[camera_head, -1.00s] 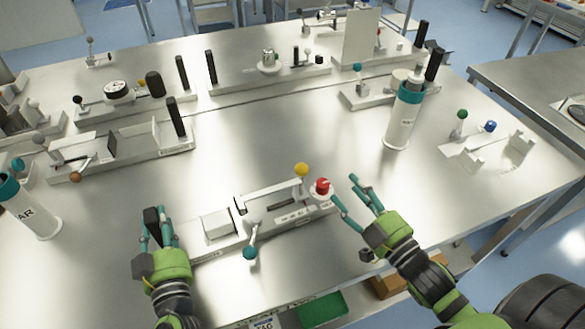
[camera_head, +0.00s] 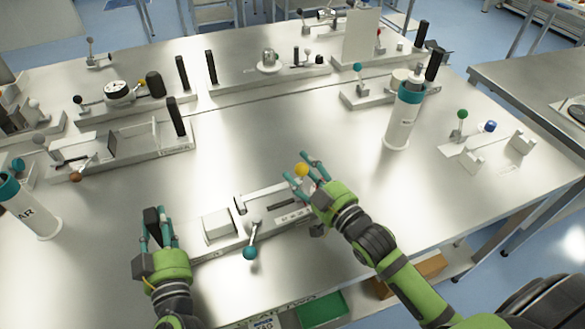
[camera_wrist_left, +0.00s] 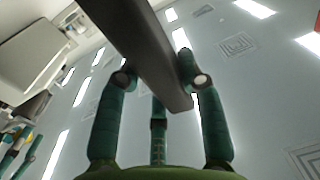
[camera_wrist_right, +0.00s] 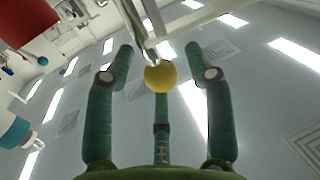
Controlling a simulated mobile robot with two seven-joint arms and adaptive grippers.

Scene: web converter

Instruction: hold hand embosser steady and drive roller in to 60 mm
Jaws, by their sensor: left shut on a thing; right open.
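The device on the near part of the bench, which I take to be the hand embosser (camera_head: 262,222), has a pale base, a square block and a teal-balled lever (camera_head: 250,252). My left gripper (camera_head: 154,214) is shut on the black upright handle at its left end; the handle (camera_wrist_left: 150,50) crosses between the fingers in the left wrist view. My right gripper (camera_head: 304,168) is open around the yellow ball knob (camera_head: 301,170), which shows between the spread fingers in the right wrist view (camera_wrist_right: 160,76). I cannot tell which part is the roller.
Other fixtures stand behind, including one with a dark post (camera_head: 176,116) and one with a dial (camera_head: 118,88). A white cylinder with a teal band (camera_head: 400,125) stands right, another (camera_head: 30,208) far left. Bare metal bench lies behind the device.

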